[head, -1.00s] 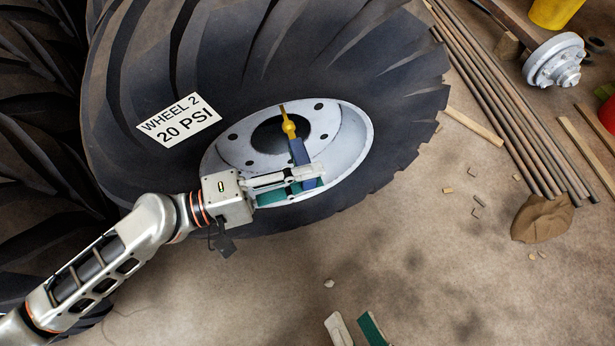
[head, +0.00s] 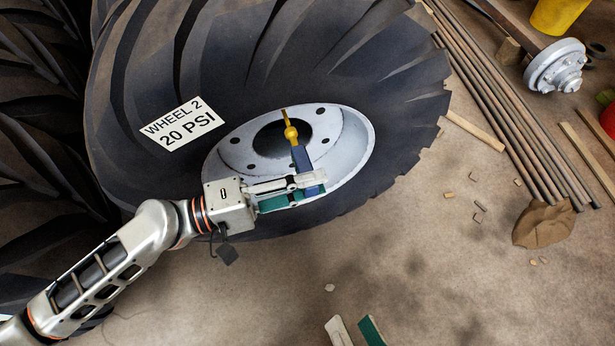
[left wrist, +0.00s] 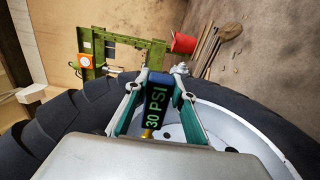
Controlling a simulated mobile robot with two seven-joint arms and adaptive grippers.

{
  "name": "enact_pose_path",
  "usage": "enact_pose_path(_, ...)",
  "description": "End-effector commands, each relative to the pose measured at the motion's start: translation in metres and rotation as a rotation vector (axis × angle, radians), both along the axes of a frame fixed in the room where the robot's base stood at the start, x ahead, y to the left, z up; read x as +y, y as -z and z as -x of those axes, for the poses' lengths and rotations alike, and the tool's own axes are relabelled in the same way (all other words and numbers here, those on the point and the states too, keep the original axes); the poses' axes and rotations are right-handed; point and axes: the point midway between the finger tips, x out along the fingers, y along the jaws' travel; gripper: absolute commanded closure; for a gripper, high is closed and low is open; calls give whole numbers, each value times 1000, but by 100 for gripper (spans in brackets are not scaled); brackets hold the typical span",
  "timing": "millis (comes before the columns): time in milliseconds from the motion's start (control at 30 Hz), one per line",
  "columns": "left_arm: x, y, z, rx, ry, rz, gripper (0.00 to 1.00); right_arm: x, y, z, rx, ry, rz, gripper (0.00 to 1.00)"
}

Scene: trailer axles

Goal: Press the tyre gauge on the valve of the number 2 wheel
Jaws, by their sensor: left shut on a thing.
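The number 2 wheel (head: 400,75) is a big black tyre with a pale rim (head: 350,150). A white label (head: 182,122) on it reads WHEEL 2, 20 PSI. My left gripper (head: 316,182) is shut on the blue and yellow tyre gauge (head: 301,158) in front of the rim. Its yellow tip points up across the dark hub opening; I cannot make out the valve or tell whether the tip touches it. In the left wrist view the gauge (left wrist: 157,105) reads 30 PSI. My right gripper (head: 350,318) is open and empty at the bottom edge.
Long rods (head: 505,110) lie on the floor at the right, near a grey hub on an axle (head: 555,66) and a brown lump (head: 543,223). A green frame (left wrist: 120,50) and a red bucket (left wrist: 184,43) show in the left wrist view. The floor at lower right is mostly clear.

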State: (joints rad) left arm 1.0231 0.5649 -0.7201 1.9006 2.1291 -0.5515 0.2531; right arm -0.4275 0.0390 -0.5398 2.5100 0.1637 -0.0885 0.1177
Motion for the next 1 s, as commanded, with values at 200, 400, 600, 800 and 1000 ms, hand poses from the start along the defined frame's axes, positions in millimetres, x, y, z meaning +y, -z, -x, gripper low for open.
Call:
enact_pose_path(200, -4, -1, 12, -1, 2, 1, 100, 0, -3, -1, -5, 0, 0, 60)
enact_pose_path(400, -8, -1, 23, -2, 2, 2, 100, 0, -4, -2, -8, 0, 0, 60)
enact_pose_path(600, -11, -1, 33, -2, 2, 2, 100, 0, -6, -2, -12, 0, 0, 60)
enact_pose_path(800, -14, -1, 43, -2, 3, 2, 100, 0, -7, -3, -15, -1, 0, 60)
enact_pose_path(1000, -15, -1, 46, -1, 2, 1, 100, 0, -8, -3, -16, 0, 0, 60)
